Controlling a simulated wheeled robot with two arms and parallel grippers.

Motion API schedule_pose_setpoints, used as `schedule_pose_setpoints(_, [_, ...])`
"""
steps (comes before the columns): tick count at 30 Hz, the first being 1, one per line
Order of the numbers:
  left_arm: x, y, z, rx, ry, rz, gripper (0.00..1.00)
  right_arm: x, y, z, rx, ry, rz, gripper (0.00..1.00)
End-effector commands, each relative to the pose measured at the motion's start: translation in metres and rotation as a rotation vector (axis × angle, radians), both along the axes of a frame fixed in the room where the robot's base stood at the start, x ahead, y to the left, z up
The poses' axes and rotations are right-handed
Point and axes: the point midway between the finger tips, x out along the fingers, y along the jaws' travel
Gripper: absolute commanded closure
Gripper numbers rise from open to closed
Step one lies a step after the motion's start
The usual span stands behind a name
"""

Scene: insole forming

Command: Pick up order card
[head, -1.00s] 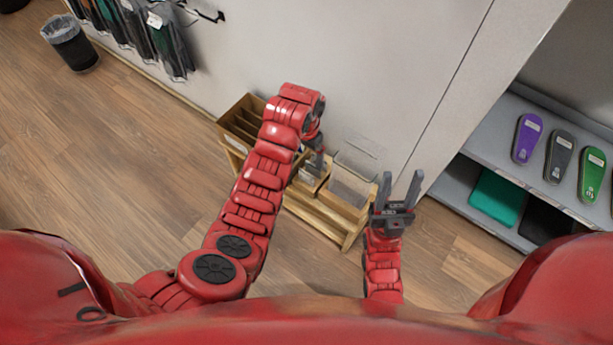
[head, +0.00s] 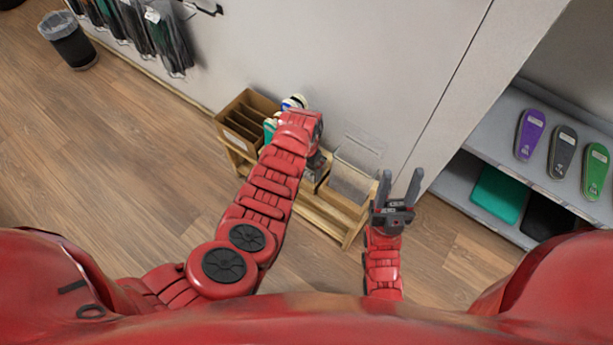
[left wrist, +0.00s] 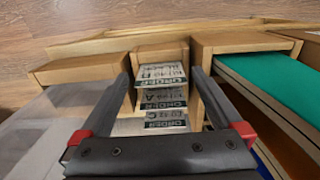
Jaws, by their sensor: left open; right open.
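Several order cards (left wrist: 163,97) with printed black lettering stand one behind another in a narrow wooden slot box, in the middle of the left wrist view. My left gripper (left wrist: 160,80) is open, with one finger on each side of the cards; I cannot tell if it touches them. In the head view my left arm hides the cards and most of that gripper (head: 314,166). My right gripper (head: 400,186) is open and empty, its fingers pointing up in the picture, to the right of the wooden stand.
The wooden stand (head: 335,226) is against the wall. A divided wooden box (head: 240,125) is on its left and a clear container (head: 355,172) on its right. Shelves (head: 470,150) with insoles are at right. A bin (head: 68,42) stands far left.

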Motion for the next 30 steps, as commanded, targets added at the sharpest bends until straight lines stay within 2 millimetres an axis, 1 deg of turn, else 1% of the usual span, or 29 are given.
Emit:
schedule_pose_setpoints(3, [0.002,-0.001,-0.014,-0.001,0.001,0.001,0.00,0.000,0.000,-0.010,0.000,0.000,0.000,0.50])
schedule_pose_setpoints(6, [0.001,0.000,-0.024,-0.001,0.002,0.002,0.00,0.000,0.000,-0.016,0.000,0.000,0.000,0.50])
schedule_pose_setpoints(10, [0.002,-0.001,-0.028,-0.001,-0.002,0.000,0.00,0.000,0.000,-0.018,0.000,0.000,0.000,0.50])
schedule_pose_setpoints(17, [0.002,-0.001,-0.028,-0.001,-0.001,0.000,0.00,0.000,0.000,-0.017,0.000,0.000,0.000,0.50])
schedule_pose_setpoints(18, [0.002,-0.001,-0.028,-0.001,-0.001,0.000,0.04,0.000,0.000,-0.017,0.000,0.000,0.000,0.50])
schedule_pose_setpoints(20, [0.002,-0.001,-0.028,-0.001,-0.001,0.000,0.14,0.000,0.000,-0.017,0.000,0.000,0.000,0.50])
schedule_pose_setpoints(21, [0.002,-0.001,-0.028,-0.001,-0.001,0.000,0.22,0.000,0.000,-0.017,0.000,0.000,0.000,0.50])
schedule_pose_setpoints(30, [0.002,-0.001,-0.028,-0.001,-0.001,0.000,0.75,0.000,0.000,-0.017,0.000,0.000,0.000,0.50])
